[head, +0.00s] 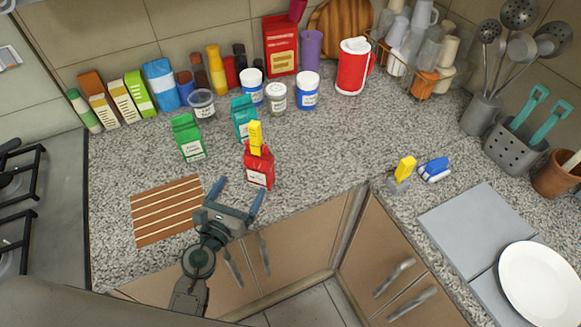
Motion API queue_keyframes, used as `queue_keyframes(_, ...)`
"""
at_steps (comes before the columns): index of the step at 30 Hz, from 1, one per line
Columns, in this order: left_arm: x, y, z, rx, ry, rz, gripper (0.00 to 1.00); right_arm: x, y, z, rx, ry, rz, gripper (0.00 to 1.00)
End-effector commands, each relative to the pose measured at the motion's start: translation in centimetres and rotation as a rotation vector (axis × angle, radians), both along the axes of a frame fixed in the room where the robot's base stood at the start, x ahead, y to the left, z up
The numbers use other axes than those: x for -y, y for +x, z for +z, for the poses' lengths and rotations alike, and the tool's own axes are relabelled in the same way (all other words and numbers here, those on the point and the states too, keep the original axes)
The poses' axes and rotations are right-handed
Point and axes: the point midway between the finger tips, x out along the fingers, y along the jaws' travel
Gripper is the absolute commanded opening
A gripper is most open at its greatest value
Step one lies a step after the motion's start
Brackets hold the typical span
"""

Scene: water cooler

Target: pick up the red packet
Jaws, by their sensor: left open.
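A small red packet (258,171) with a pale label stands upright on the grey speckled counter, with a yellow clip-like piece (256,137) at its top. My left gripper (239,193) is open and empty, its two blue-grey fingers pointing toward the packet from the front. The gripper is near the counter's front edge, and the packet is a short way beyond the fingertips. A larger red packet (281,50) stands at the back against the wall. My right gripper is not in view.
A green carton (188,138) and a teal carton (243,117) stand behind the small red packet. Lidded jars (307,91) are farther back. A slatted wooden mat (165,212) lies left of my gripper. Clear counter lies right of the packet, up to a yellow-topped item (404,169).

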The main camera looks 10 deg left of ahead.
Motion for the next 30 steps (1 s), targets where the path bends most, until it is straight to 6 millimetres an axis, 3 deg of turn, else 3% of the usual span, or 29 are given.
queue_keyframes(4, 0.7, 0.3, 0.3, -0.001, 0.027, 0.017, 0.89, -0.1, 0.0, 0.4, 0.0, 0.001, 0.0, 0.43)
queue_keyframes(12, 1.5, 4.2, 0.3, -0.001, 0.03, 0.018, 0.89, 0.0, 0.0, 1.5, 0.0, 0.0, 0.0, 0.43)
queue_keyframes(19, 1.9, 5.9, 0.1, 0.0, 0.029, 0.018, 0.89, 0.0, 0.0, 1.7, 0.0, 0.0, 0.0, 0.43)
queue_keyframes(30, 3.0, 10.2, -0.4, -0.001, 0.03, 0.018, 0.89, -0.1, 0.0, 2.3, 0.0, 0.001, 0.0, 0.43)
